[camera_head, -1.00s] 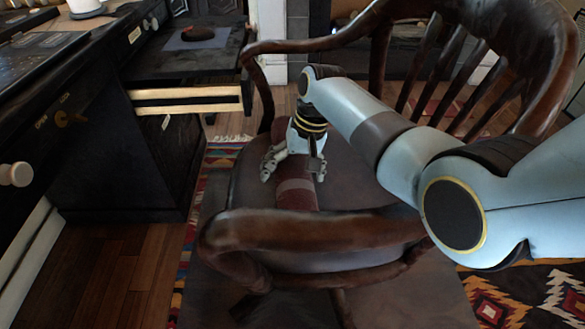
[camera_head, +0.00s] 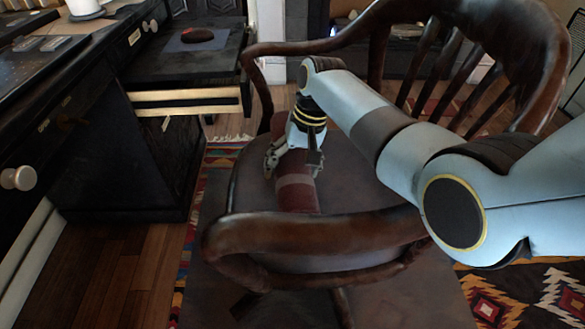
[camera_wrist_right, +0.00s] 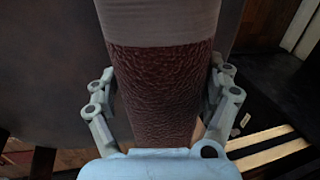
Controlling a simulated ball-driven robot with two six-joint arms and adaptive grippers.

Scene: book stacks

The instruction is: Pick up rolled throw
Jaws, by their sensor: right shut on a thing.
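The rolled throw (camera_head: 297,192) is a dark red roll with a paler band around it, lying on the seat of the wooden armchair. It also fills the middle of the right wrist view (camera_wrist_right: 160,85), with the pale band at the top. My right gripper (camera_head: 292,162) reaches down from above and is shut on the roll, one finger on each side. In the right wrist view its fingers (camera_wrist_right: 160,105) flank the roll. The roll's near end is partly hidden behind the chair's armrest. My left gripper is not in view.
The chair's curved armrest (camera_head: 320,232) crosses in front of the seat, and its spindled back (camera_head: 455,75) rises at the right. A black desk with an open drawer (camera_head: 185,98) stands at the left. A dark red object (camera_head: 197,35) lies on the desk's far part.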

